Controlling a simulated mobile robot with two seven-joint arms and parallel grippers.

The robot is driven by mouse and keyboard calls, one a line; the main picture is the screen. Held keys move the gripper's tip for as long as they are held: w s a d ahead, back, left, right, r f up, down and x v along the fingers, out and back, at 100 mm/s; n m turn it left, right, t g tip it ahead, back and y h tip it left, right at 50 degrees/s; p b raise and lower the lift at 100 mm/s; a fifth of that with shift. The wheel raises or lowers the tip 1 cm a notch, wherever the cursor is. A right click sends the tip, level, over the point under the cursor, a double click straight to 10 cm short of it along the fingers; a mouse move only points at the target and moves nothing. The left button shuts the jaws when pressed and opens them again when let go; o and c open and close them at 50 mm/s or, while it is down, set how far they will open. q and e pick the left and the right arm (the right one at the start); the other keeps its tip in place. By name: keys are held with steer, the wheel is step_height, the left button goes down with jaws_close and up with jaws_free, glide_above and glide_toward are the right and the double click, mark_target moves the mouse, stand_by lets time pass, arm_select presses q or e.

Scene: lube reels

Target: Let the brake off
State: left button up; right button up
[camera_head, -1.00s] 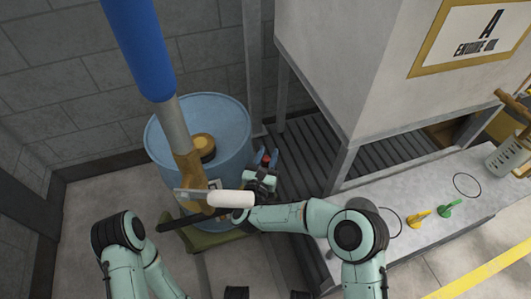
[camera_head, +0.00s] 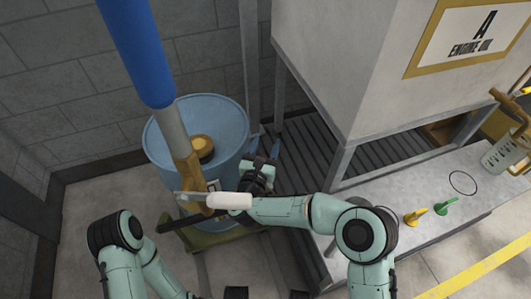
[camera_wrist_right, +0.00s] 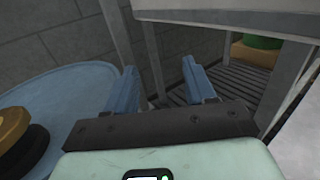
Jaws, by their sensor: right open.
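My right gripper (camera_head: 265,146) is beside the right edge of the blue drum (camera_head: 225,118). In the right wrist view its two blue fingers (camera_wrist_right: 160,75) are apart with nothing between them. A grey pole with a blue sleeve (camera_head: 138,45) comes down in front of the drum to a brown fitting (camera_head: 188,172). I cannot tell which part is the brake. My left gripper is out of view.
The drum stands on a green base (camera_head: 208,241) near a block wall. A large grey tank (camera_head: 345,60) labelled engine oil stands on legs over dark slats. A grey bench (camera_head: 415,185) at right holds yellow (camera_head: 416,216) and green (camera_head: 446,205) funnels and a clear jug (camera_head: 503,153).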

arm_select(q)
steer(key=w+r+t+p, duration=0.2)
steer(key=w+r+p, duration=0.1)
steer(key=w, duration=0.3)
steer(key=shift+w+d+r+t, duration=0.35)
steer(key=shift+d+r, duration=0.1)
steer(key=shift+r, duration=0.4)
arm_select(e)
step_height(320, 180, up, 15)
steer(key=shift+f, duration=0.15)
